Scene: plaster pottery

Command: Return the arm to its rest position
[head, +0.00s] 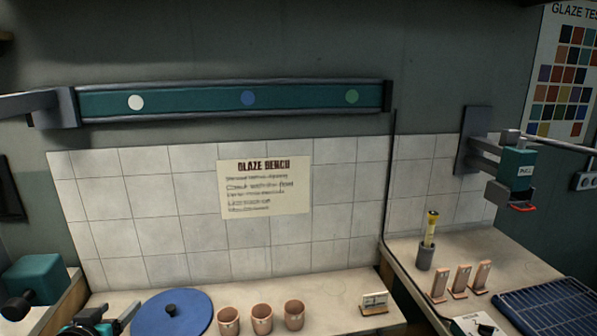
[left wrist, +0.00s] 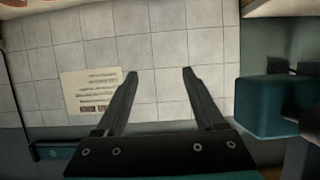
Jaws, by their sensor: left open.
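My left gripper (head: 108,320) shows low at the left of the head view, by the left end of the bench and beside the blue disc (head: 172,312). Its lower part is cut off by the frame edge. In the left wrist view the two dark fingers of the left gripper (left wrist: 160,71) stand apart with nothing between them. Beyond them is the white tiled wall (left wrist: 165,45), with the paper sign (left wrist: 92,90) upside down to their left. My right gripper is in neither view.
Three clay cups (head: 262,318) stand right of the disc, then a small card stand (head: 374,303). The right bench holds upright tiles (head: 461,281), a brush pot (head: 426,257) and a blue rack (head: 550,305). A teal wall-mounted device (head: 517,168) hangs above it.

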